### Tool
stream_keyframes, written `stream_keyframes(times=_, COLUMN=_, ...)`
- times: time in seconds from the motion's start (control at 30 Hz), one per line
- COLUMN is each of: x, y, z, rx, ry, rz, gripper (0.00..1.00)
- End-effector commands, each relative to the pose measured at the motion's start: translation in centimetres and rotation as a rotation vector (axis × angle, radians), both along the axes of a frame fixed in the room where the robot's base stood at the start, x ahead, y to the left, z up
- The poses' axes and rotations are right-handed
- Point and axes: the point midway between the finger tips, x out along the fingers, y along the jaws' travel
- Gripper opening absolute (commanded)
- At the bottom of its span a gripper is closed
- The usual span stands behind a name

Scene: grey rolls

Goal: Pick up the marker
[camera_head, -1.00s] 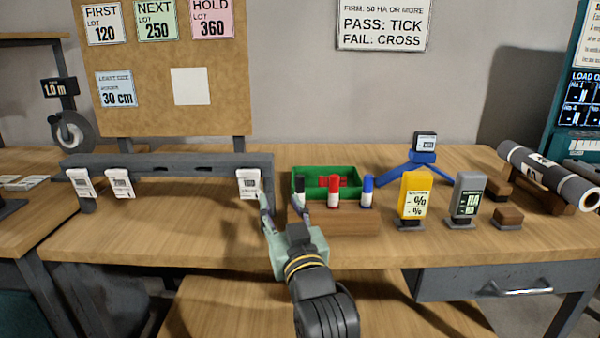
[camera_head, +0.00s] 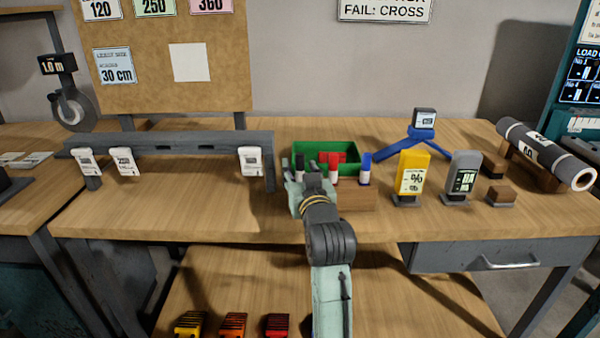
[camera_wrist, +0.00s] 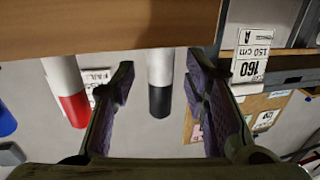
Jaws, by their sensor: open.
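Three markers stand upright in a wooden block (camera_head: 357,198): one with a black cap (camera_head: 299,162), one red (camera_head: 333,166) and one blue (camera_head: 365,167). My gripper (camera_head: 300,170) is at the block's left end, level with the black-capped marker. In the wrist view, which appears upside down, the black-capped marker (camera_wrist: 160,70) lies between the two spread fingers (camera_wrist: 158,84), with a gap visible on both sides. The red marker (camera_wrist: 68,90) is just outside the left finger there. My gripper hides part of the block and the black-capped marker's lower part in the head view.
A green bin (camera_head: 318,150) stands behind the markers. A grey rail with white tags (camera_head: 251,161) is to the left. A yellow device (camera_head: 412,175) and a grey device (camera_head: 462,175) stand to the right, with a grey roll (camera_head: 545,153) farther right. The front bench strip is clear.

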Motion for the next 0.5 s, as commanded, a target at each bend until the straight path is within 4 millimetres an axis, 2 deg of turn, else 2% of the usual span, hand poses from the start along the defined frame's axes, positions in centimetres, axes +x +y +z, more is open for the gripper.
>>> stream_keyframes(times=0.27, x=0.56, y=0.13, z=-0.07, rx=-0.001, ry=0.000, rz=0.000, gripper=0.41)
stream_keyframes(times=0.5, x=0.53, y=0.14, z=-0.06, rx=0.000, ry=0.000, rz=0.000, gripper=0.27)
